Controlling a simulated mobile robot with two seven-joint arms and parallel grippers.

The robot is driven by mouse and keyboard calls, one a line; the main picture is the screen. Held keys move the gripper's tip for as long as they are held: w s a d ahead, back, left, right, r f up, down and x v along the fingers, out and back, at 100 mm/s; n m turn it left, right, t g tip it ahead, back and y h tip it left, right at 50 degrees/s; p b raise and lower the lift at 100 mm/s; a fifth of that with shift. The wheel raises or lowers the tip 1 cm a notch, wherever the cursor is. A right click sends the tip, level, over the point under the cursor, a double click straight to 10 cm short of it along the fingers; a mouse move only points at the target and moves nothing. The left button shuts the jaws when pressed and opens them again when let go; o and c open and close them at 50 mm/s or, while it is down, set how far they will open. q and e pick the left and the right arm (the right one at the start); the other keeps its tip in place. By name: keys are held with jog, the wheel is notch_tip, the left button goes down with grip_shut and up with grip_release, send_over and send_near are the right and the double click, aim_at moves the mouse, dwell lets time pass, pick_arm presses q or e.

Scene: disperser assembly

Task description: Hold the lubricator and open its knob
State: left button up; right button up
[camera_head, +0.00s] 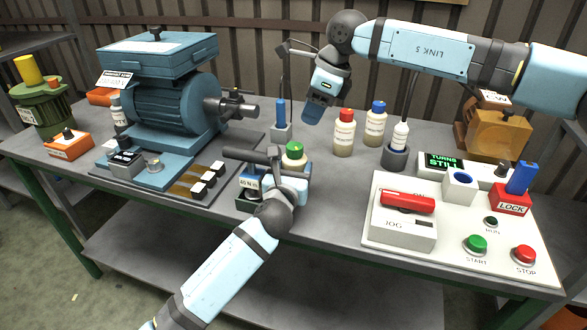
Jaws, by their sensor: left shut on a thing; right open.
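A pale bottle with a round green cap (295,149) stands upright at the middle of the table; it looks like the lubricator, its cap the knob. My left gripper (279,167) reaches up from below and is shut at this bottle. Its wrist hides the lower part of the bottle and the contact. My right gripper (318,112) hangs above and to the right of the green cap, apart from it, behind the bottle. It is open and looks empty; its fingers are small in this view.
Red-capped (344,133) and blue-capped bottles (375,124) stand close to the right gripper. A blue motor machine (165,110) fills the left. A dark bar (247,154) and a "40 N m" block (249,183) lie beside the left gripper. A control panel (460,240) is at right.

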jog(key=o, duration=0.3)
jog(key=shift+o, duration=0.5)
jog(key=shift+s+a, duration=0.1)
jog(key=m+t+h, duration=0.4)
jog(key=m+h, duration=0.1)
jog(key=m, duration=1.5)
send_near(294, 146)
jog(key=x, duration=0.9)
jog(key=shift+f, duration=0.2)
jog(key=shift+n, duration=0.3)
jog(key=c, duration=0.9)
